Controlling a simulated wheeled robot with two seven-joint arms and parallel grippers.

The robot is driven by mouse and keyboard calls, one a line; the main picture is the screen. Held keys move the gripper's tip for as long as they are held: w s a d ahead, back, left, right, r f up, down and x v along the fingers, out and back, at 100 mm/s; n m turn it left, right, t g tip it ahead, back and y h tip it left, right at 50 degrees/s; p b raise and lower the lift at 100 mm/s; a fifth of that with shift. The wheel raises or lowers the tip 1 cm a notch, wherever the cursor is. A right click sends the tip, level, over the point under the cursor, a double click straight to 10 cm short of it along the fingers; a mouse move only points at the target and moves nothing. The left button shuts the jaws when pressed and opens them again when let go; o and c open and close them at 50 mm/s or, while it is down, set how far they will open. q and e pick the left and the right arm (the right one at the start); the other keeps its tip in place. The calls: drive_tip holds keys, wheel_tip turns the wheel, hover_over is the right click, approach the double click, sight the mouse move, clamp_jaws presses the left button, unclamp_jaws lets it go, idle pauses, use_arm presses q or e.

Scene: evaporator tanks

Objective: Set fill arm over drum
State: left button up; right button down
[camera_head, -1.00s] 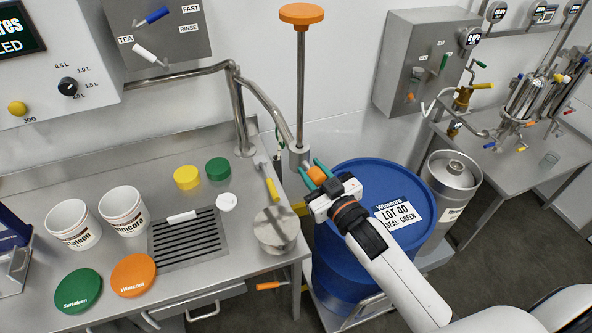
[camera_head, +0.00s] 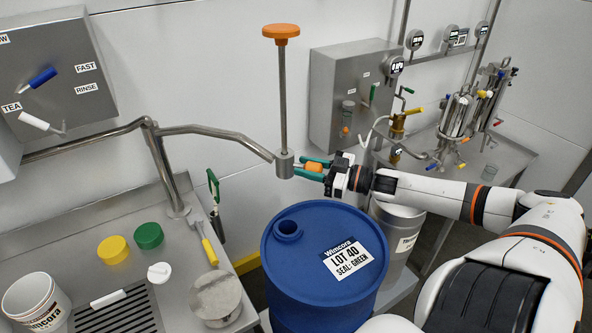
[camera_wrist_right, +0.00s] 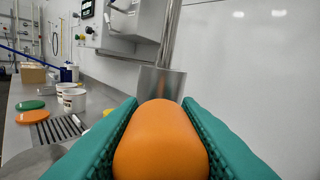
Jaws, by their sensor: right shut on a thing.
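The fill arm (camera_head: 222,132) is a jointed steel pipe. It ends in a steel block (camera_head: 284,164) with a tall rod topped by an orange knob (camera_head: 280,31) and a short orange handle (camera_head: 314,167). My right gripper (camera_head: 312,168) is shut on this handle, which also shows between green fingers in the right wrist view (camera_wrist_right: 160,140). The blue drum (camera_head: 310,285), labelled "LOT 40 SEAL: GREEN", stands upright with an open bung hole (camera_head: 288,229). In the head view the block appears above the hole; exact alignment cannot be told. My left gripper is out of view.
The steel counter (camera_head: 180,270) at left holds yellow (camera_head: 113,250) and green caps (camera_head: 148,236), a white tub (camera_head: 38,303) and a drain grate. A steel keg (camera_head: 398,235) stands right of the drum, near a wall cabinet (camera_head: 335,95).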

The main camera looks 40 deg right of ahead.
drive_tip(key=shift+w+d+f, duration=0.1)
drive_tip(key=shift+w+d, duration=0.1)
drive_tip(key=shift+d, duration=0.2)
drive_tip(key=shift+w+d+r+b, duration=0.1)
drive_tip(key=shift+d+r+b, duration=0.1)
drive_tip(key=shift+b, duration=0.1)
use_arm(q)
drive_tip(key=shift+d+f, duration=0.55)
use_arm(e)
drive_tip(key=shift+r, duration=0.1)
drive_tip(key=c, duration=1.4)
unclamp_jaws()
drive_tip(key=shift+c, duration=0.2)
drive_tip(key=o, duration=0.3)
drive_tip(key=shift+w+d, duration=0.1)
drive_tip(key=shift+d, duration=0.05)
drive_tip(key=shift+o, duration=0.4)
drive_tip(key=shift+w+d+f, duration=0.1)
drive_tip(key=shift+f, duration=0.1)
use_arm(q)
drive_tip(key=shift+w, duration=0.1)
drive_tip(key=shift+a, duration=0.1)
